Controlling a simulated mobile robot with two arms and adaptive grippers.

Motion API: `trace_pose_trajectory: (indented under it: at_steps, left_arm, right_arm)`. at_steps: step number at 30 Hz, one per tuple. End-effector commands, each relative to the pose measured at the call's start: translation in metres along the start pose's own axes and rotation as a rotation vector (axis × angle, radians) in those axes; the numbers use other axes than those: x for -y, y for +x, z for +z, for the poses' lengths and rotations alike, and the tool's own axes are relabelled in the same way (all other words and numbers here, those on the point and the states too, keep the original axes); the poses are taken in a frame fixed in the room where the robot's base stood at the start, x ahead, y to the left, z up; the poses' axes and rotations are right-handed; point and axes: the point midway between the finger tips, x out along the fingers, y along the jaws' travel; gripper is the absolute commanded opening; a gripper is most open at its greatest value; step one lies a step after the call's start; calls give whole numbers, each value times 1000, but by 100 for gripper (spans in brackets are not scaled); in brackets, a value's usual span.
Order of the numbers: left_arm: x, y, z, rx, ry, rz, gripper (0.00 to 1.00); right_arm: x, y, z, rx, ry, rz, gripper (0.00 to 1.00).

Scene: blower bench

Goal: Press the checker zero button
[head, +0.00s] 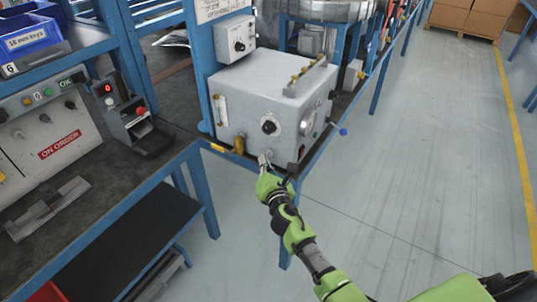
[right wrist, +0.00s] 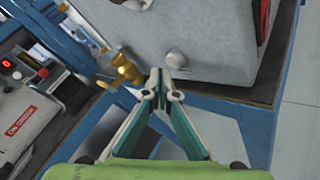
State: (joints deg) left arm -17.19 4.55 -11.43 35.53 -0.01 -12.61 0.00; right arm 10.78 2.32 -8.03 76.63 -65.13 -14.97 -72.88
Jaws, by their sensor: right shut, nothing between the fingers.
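No label reading zero can be made out. My right gripper (head: 264,160) is shut and empty, its tips just below and to the right of the button in the head view. In the wrist view the fingertips (right wrist: 160,78) appear just below it; contact cannot be told. My left gripper is not in view.
A brass fitting (head: 239,145) sits left of the button. Open floor (head: 430,150) lies to the right.

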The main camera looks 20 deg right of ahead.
Motion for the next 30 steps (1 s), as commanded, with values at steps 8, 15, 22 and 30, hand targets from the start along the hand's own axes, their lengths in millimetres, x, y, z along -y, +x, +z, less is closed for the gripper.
trace_pose_trajectory:
  at_steps: [8, 15, 22, 30]
  left_arm:
    - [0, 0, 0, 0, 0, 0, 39]
    - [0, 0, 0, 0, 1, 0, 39]
    - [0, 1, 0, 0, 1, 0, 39]
    - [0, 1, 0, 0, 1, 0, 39]
  right_arm:
    - [0, -1, -1, -1, 0, 0, 0]
    - [-10, -13, -11, -2, 1, 1, 0]
    - [-20, -29, -23, -3, 1, 0, 0]
    - [-26, -36, -26, -1, 1, 0, 0]
